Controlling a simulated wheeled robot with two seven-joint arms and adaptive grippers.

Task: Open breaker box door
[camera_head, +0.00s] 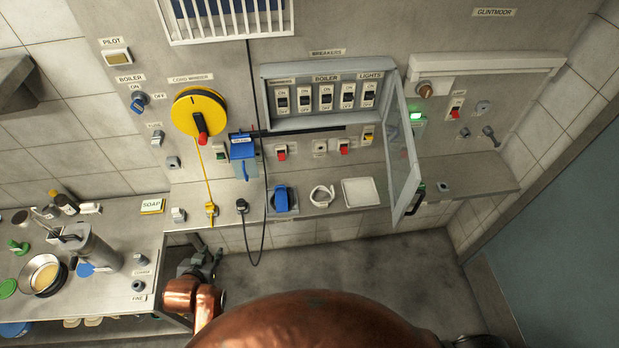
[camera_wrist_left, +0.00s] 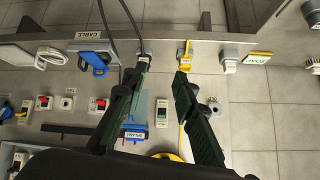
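The breaker box (camera_head: 330,124) is a grey frame on the wall panel in the head view, with a row of black switches inside. Its glazed door (camera_head: 402,150) stands swung out at the box's right side, so the switches are uncovered. My left gripper (camera_head: 203,262) is low and left of the box, in front of the shelf edge and well apart from the door. In the left wrist view its two dark fingers (camera_wrist_left: 158,88) are spread with nothing held between them. My right gripper does not show.
A black cable (camera_head: 264,210) hangs below the shelf. A white tray (camera_head: 360,192) lies near the open door. The floor below is clear.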

